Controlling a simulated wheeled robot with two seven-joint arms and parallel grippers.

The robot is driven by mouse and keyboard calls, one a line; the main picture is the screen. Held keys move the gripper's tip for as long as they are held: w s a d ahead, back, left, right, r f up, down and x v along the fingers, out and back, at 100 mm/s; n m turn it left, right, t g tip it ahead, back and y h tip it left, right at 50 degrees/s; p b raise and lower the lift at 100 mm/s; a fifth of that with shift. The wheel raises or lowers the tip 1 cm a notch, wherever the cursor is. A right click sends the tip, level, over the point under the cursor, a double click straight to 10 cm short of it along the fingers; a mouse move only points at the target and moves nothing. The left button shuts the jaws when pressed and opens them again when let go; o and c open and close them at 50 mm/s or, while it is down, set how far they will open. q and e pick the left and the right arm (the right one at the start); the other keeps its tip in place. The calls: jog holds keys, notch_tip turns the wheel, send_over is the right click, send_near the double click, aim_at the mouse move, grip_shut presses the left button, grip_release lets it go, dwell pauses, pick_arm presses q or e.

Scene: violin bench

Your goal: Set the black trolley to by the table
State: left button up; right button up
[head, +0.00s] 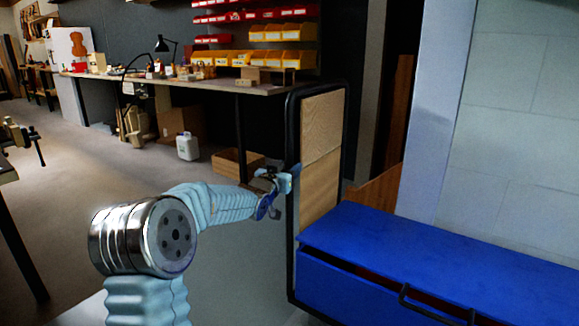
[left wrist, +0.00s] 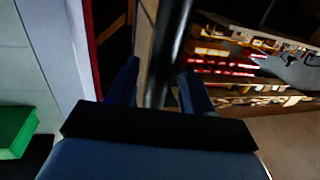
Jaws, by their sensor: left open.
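The black trolley (head: 291,125) stands right of centre in the head view; its tubular black end frame surrounds a wooden panel (head: 321,155). My left gripper (head: 289,182) is open at the frame's near upright. In the left wrist view, the black upright (left wrist: 168,45) runs between the two spread fingers of my left gripper (left wrist: 160,85); I cannot tell whether they touch it. A long workbench (head: 185,84) stands along the back wall, and the corner of another table (head: 7,172) shows at the left edge. My right gripper is not in view.
A white jug (head: 187,146) and an open cardboard box (head: 237,163) stand on the floor.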

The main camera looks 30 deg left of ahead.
pick_arm(q)
jog(key=shift+w+a, duration=0.1)
jog(key=shift+w, duration=0.65)
grip_shut()
